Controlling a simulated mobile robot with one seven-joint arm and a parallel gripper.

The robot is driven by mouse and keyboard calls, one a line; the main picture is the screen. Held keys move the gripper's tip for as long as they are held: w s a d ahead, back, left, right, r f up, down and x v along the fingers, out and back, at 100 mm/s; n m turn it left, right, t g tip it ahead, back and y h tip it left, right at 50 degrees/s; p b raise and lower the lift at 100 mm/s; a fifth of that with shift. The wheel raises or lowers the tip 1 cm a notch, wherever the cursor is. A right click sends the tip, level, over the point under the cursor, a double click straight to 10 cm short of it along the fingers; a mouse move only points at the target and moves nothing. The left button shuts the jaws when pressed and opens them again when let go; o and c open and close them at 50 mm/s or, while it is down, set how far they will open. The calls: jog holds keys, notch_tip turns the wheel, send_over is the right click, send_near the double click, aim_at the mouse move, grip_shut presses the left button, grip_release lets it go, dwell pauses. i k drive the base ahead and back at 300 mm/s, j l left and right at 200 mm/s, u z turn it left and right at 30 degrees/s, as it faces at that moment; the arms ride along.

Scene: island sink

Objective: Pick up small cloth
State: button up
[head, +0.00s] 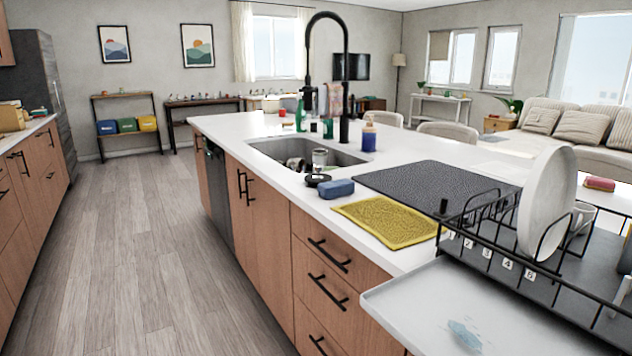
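A small yellow cloth (388,221) with a textured face and darker edging lies flat on the white island counter in the head view. It is near the counter's front edge, right of a blue sponge-like block (336,188) and in front of a dark grey mat (430,188). Nothing lies on the cloth. A patterned, cloth-like piece (335,99) shows behind the faucet; what holds it up is unclear. My gripper is not in view.
The sink (290,152) with dishes in it and a tall black faucet (345,80) stand beyond the cloth. A black dish rack (530,255) with a white plate (547,203) is at right, beside a pale tray (450,310). The wooden floor (150,260) at left is clear.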

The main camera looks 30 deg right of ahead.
aim_at(342, 187)
jog(key=i+j, duration=0.15)
jog(key=i, duration=0.35)
jog(key=i+j, duration=0.2)
jog(key=i, duration=0.25)
jog(key=i+j, duration=0.15)
jog(key=i, duration=0.35)
jog(key=i+j, duration=0.15)
jog(key=i, duration=0.3)
jog(key=i+j, duration=0.15)
jog(key=i, duration=0.35)
jog(key=i+z, duration=0.1)
jog(key=z, duration=0.25)
jog(key=i+j+z, duration=0.1)
jog(key=z, duration=0.3)
jog(key=j+z, duration=0.1)
jog(key=z, duration=0.25)
jog(key=i+j, duration=0.05)
